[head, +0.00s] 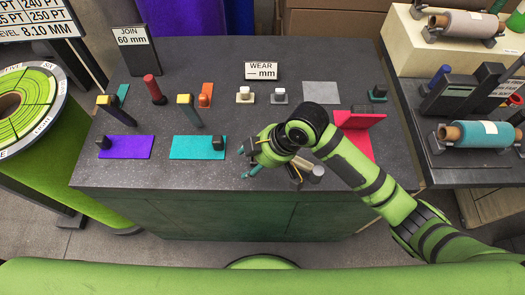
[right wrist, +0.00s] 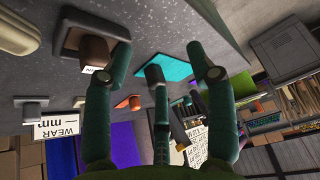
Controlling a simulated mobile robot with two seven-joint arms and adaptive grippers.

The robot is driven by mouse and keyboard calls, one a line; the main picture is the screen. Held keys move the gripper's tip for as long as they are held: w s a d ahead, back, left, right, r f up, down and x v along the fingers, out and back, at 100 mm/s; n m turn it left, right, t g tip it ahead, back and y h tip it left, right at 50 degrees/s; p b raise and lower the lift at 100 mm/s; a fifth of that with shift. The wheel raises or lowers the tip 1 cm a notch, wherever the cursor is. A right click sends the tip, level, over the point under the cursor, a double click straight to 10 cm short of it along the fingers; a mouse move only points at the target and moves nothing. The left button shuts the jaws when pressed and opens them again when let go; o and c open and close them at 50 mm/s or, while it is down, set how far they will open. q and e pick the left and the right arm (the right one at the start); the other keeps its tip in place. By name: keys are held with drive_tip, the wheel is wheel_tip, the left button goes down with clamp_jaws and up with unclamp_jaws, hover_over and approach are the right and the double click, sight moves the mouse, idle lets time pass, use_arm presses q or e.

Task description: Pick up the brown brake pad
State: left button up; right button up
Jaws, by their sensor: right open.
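In the right wrist view, a brown block (right wrist: 95,50) stands on a darker brown plate (right wrist: 72,42) and bears a small white label; I take it for the brown brake pad. It is beside the left finger, not between the fingers. In the head view my right arm and gripper hide most of that spot. My right gripper (head: 248,160) is low over the table's front middle, right of the teal felt strip (head: 190,147). Its green fingers (right wrist: 162,72) are spread, with nothing held. My left gripper is not in view.
A purple strip (head: 125,147) lies at front left. Upright yellow-topped posts (head: 188,108), a red roller (head: 153,88) and small pads stand behind. A WEAR sign (head: 262,71) is at the back. A red piece (head: 357,133) lies right, partly behind my arm. A side table (head: 440,170) adjoins.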

drive_tip(key=w+d+r+n+g+h, duration=0.1)
drive_tip(key=w+d+r+n+h, duration=0.2)
drive_tip(key=w, duration=0.4)
drive_tip(key=f+p, duration=0.1)
drive_tip(key=f, duration=0.1)
drive_tip(key=s+f+p, duration=0.1)
drive_tip(key=f, duration=0.2)
drive_tip(key=shift+s+d+f+p, duration=0.1)
drive_tip(key=shift+d+f+p, duration=0.1)
drive_tip(key=shift+p, duration=0.1)
drive_tip(key=shift+a+f, duration=0.2)
drive_tip(key=shift+f, duration=0.4)
clamp_jaws()
unclamp_jaws()
drive_tip(key=shift+r, duration=0.1)
drive_tip(key=shift+y, duration=0.3)
drive_tip(key=b+v, duration=0.1)
drive_tip(key=v, duration=0.3)
drive_tip(key=w+b+v, duration=0.1)
drive_tip(key=v, duration=0.1)
drive_tip(key=shift+a+b, duration=0.3)
drive_tip(key=shift+d+r, duration=0.1)
drive_tip(key=shift+r, duration=0.45)
